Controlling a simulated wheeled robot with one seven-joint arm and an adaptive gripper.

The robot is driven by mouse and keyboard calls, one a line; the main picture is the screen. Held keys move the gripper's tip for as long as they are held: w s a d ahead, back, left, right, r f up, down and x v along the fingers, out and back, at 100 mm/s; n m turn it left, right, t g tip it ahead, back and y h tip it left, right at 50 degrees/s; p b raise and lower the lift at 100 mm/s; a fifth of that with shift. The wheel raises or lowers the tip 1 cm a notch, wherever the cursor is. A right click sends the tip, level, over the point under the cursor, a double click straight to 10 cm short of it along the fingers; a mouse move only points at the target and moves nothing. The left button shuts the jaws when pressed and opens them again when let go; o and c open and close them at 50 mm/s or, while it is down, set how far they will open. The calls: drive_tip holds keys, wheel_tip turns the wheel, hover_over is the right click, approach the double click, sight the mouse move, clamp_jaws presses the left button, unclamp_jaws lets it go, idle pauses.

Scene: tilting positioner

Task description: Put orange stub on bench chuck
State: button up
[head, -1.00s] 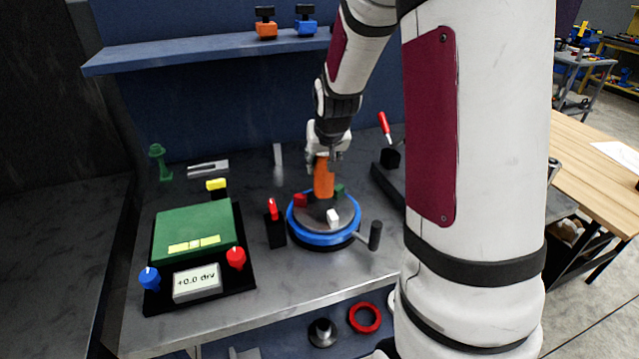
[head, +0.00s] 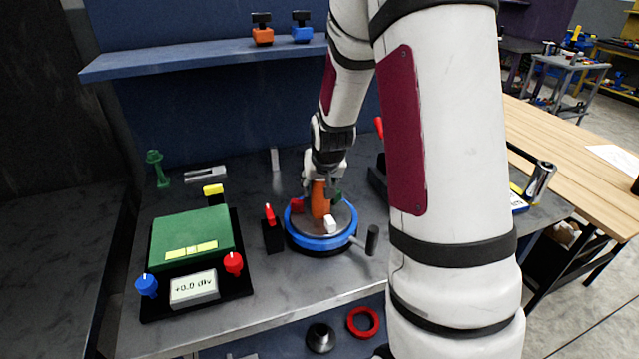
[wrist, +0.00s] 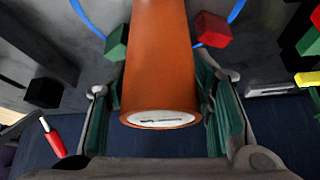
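The orange stub (head: 320,202) is upright between my gripper's fingers, over the middle of the bench chuck. In the wrist view its pale end face (wrist: 160,118) points toward my camera, with a finger pad close against each side. My gripper (head: 321,184) is shut on the stub's upper part. The bench chuck (head: 320,242) is a round grey plate with a blue ring and green, red (head: 297,206) and white (head: 330,225) jaws. The stub's foot is among the jaws; I cannot tell whether it rests on the plate.
A green-topped box (head: 190,238) with knobs and a "+0.0 div" display stands left of the chuck. A red-tipped lever block (head: 271,230) is close to its left. A dark handle (head: 372,240) projects at its right. A shelf (head: 200,58) runs behind.

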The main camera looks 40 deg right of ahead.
idle(0.3)
drive_tip(key=v, duration=1.2)
drive_tip(key=s+a+r+n+y, duration=0.1)
drive_tip(key=s+a+r+n, duration=0.1)
drive_tip(key=s+a+r, duration=0.3)
drive_tip(key=s+a+r+n+y, duration=0.1)
drive_tip(key=s+a+r+n, duration=0.2)
drive_tip(key=s+a, duration=1)
drive_tip(key=shift+s+r+y, duration=0.3)
drive_tip(key=shift+s+r, duration=0.95)
drive_tip(key=shift+s, duration=0.15)
